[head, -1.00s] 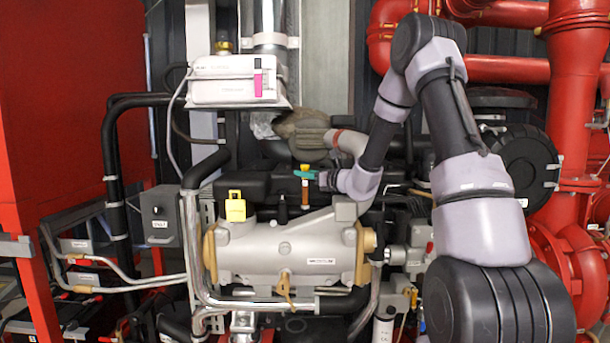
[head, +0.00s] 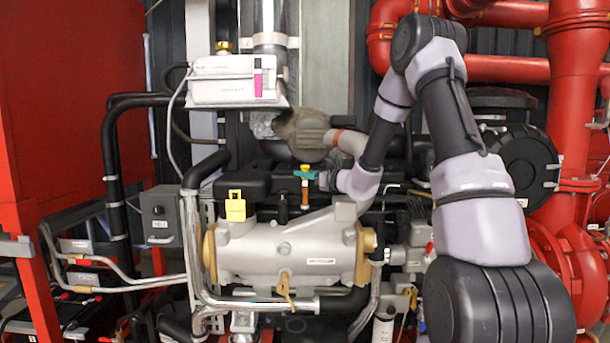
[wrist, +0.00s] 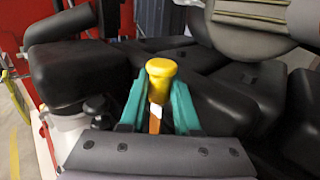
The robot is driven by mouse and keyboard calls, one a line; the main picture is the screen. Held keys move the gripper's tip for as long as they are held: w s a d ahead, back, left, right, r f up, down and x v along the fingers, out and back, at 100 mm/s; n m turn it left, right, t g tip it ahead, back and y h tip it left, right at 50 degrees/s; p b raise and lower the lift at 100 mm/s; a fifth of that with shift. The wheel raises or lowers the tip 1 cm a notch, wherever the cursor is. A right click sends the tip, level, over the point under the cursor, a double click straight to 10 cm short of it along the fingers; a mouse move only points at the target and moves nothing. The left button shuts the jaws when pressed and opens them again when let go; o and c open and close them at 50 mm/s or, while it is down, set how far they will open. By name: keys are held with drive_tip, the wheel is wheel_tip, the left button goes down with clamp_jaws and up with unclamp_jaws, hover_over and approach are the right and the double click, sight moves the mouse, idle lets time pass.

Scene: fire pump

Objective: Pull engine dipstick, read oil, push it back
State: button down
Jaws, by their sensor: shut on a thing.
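The dipstick has a round yellow knob (wrist: 160,72), upright between my teal fingertips in the wrist view. In the head view the knob shows as a small yellow top (head: 305,168) above an orange-brown shaft or tube (head: 305,192) behind the grey engine housing. My gripper (wrist: 160,88) is shut on the dipstick, with one finger on each side just below the knob top. It also shows in the head view (head: 305,175), reaching in from the right. The oil-marked end of the dipstick is not visible.
A yellow cap (head: 235,206) stands on the grey engine housing (head: 285,250), left of the dipstick. Black engine parts (wrist: 75,72) lie close around my gripper. A white control box (head: 232,80) is above left. Red pipes (head: 575,100) stand at right.

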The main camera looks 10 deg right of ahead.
sight(306, 187)
wheel_tip(306, 187, down, 5)
drive_tip(key=shift+r, duration=0.2)
idle(0.3)
drive_tip(key=c, duration=0.6)
unclamp_jaws()
drive_tip(key=v, duration=1.1)
drive_tip(key=shift+w, duration=0.1)
